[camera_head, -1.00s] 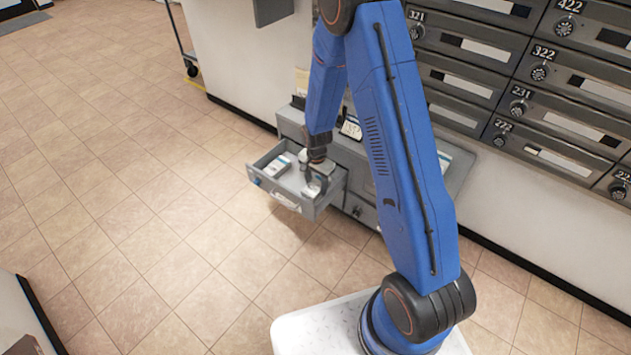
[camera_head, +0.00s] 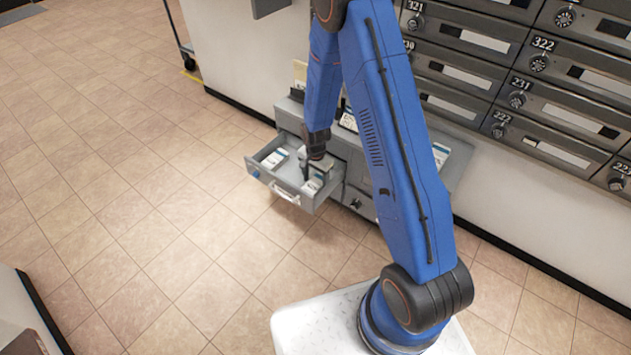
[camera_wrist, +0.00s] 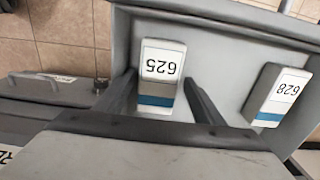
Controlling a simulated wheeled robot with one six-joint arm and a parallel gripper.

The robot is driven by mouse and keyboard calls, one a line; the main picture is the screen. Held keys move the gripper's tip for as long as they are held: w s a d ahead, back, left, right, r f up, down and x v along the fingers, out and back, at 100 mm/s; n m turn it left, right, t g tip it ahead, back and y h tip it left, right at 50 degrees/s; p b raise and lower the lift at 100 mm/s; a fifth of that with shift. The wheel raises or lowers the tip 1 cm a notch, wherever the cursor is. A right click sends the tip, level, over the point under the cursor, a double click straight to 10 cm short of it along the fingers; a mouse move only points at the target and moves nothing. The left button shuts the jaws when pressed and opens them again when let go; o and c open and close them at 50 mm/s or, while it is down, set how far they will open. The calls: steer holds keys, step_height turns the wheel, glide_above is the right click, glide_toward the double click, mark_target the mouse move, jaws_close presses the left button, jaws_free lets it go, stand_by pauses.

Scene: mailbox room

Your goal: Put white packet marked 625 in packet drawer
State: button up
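The white packet marked 625 (camera_wrist: 161,75), with a blue band, lies in the open packet drawer (camera_wrist: 226,62) in the wrist view. In the head view the packet (camera_head: 315,183) is at the drawer's right end. My gripper (camera_wrist: 165,92) is open, with one finger on each side of the packet and a narrow gap showing beside it. In the head view my gripper (camera_head: 310,174) points down into the drawer (camera_head: 290,196). The gripper partly covers the packet there.
Another white packet marked 628 (camera_wrist: 280,97) lies in the same drawer, apart from 625. The grey cabinet (camera_head: 345,152) holds the drawer and stands against the wall below rows of numbered mailboxes (camera_head: 560,115). Open tiled floor (camera_head: 150,220) lies in front and to the left.

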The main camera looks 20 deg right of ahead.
steer(key=shift+s, duration=0.15)
step_height(320, 180, up, 17)
steer(key=shift+r, duration=0.2)
stand_by(0.5)
steer(key=shift+r, duration=0.15)
step_height(320, 180, up, 12)
steer(key=f+n+t, duration=0.1)
steer(key=n, duration=0.1)
glide_above(316, 183)
steer(key=s+d, duration=0.2)
steer(key=s, duration=0.3)
steer(key=s+d+r+n+t, duration=0.1)
steer(key=s+r+n, duration=0.2)
steer(key=s+r, duration=0.55)
steer(key=s+d+r+n+t, duration=0.1)
steer(key=s+r+n, duration=0.2)
steer(key=s, duration=0.7)
steer(key=s+d+r+n+t, duration=0.1)
steer(key=s+r+n, duration=0.1)
steer(key=s+r, duration=0.4)
steer(key=s, duration=0.5)
steer(key=shift+d+r+n+t, duration=0.2)
steer(key=shift+n+t, duration=0.2)
